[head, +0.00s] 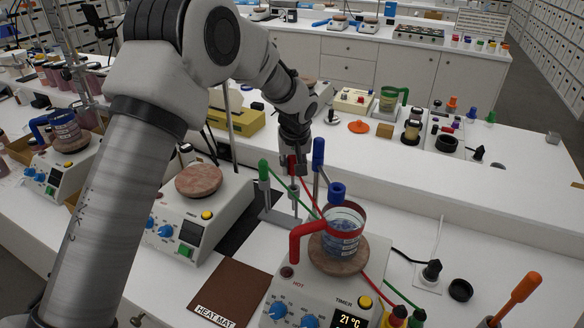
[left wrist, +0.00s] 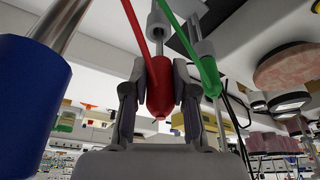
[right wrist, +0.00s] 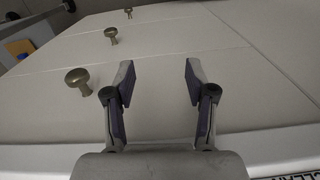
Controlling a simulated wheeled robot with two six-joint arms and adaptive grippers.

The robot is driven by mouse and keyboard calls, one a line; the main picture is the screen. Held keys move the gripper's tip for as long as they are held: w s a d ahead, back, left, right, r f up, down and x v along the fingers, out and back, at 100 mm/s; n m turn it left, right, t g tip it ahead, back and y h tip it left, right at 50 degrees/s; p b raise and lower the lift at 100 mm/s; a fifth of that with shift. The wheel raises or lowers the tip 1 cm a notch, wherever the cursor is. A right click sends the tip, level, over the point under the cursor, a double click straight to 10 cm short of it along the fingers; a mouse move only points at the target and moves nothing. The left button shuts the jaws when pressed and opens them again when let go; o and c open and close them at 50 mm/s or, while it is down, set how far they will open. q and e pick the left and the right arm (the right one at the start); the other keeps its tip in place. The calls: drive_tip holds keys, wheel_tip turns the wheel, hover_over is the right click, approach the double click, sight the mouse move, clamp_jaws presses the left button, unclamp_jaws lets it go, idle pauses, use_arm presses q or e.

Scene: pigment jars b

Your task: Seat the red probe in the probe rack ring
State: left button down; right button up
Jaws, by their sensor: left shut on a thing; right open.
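The red probe (head: 291,166) is upright, held by its handle in my left gripper (head: 294,152). In the left wrist view the red probe (left wrist: 159,88) sits between both fingers. Its lower end lines up with a grey ring sleeve (left wrist: 157,28) of the probe rack; I cannot tell how deep it sits. The probe rack (head: 276,216) stands behind the heater. A green probe (head: 263,172) and a blue probe (head: 318,153) stand on either side of the red one. My right gripper (right wrist: 160,95) is open and empty, facing drawer fronts.
A red-handled beaker (head: 344,228) stands on a hotplate in front of the rack. Another hotplate (head: 201,181) is to the left. A brown heat mat (head: 232,287) lies between them. Red and green cables run near the beaker. A yellow box (head: 237,119) stands behind.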

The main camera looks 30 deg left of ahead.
use_arm(q)
drive_tip(key=shift+d+r+p, duration=0.15)
drive_tip(key=shift+r+p, duration=0.5)
drive_tip(key=shift+r, duration=0.5)
drive_tip(key=shift+r+p, duration=2.35)
drive_tip(key=shift+r, duration=0.75)
drive_tip(key=shift+p, duration=0.4)
drive_tip(key=shift+p, duration=0.4)
